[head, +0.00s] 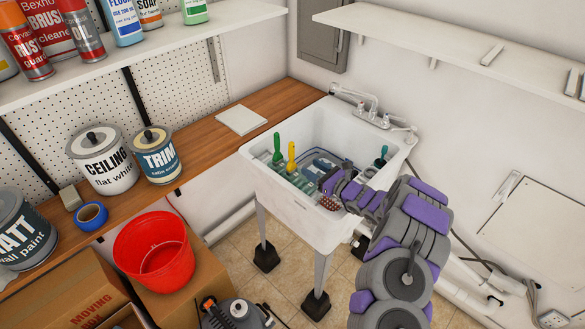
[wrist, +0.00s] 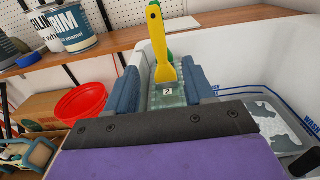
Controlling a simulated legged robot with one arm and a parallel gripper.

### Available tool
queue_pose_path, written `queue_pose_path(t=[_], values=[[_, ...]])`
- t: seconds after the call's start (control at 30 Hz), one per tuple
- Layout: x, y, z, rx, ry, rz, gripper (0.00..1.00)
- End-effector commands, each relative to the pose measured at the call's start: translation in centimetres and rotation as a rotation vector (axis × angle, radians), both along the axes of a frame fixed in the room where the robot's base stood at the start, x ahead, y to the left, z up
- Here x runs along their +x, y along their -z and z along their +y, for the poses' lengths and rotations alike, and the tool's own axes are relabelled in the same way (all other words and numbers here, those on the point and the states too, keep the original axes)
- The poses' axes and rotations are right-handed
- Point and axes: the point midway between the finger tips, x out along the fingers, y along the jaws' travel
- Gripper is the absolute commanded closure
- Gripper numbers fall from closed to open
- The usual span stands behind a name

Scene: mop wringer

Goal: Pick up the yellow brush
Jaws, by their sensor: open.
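The yellow brush (head: 291,157) stands upright, handle up, at the left part of the white utility sink (head: 253,168). A green-handled brush (head: 277,147) stands just left of it. In the wrist view the yellow brush (wrist: 157,42) is straight ahead, its handle rising to the top edge and its wide lower end above a pale green piece marked 2. My gripper (wrist: 164,85) is open, its blue-grey fingers to the left and right of the brush's line. The brush appears beyond the fingertips, and I see no contact. The green brush is mostly hidden behind the yellow one.
The sink walls surround my arm's end. A dark green-handled item (head: 381,158) is at the sink's right side, below the faucet (head: 370,110). A wooden counter (head: 205,140) with paint cans runs along the left. A red bucket (head: 155,253) stands on a cardboard box.

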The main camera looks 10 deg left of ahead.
Motion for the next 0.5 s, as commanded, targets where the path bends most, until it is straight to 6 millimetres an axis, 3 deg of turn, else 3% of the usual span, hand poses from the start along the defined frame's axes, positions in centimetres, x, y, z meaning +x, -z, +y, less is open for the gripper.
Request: queue_pose_path(t=[0.2,0.5], values=[[2.3,0.0,3.2,0.000,-0.005,-0.001,0.47],[3.7,-0.3,4.6,0.002,-0.004,-0.004,0.47]])
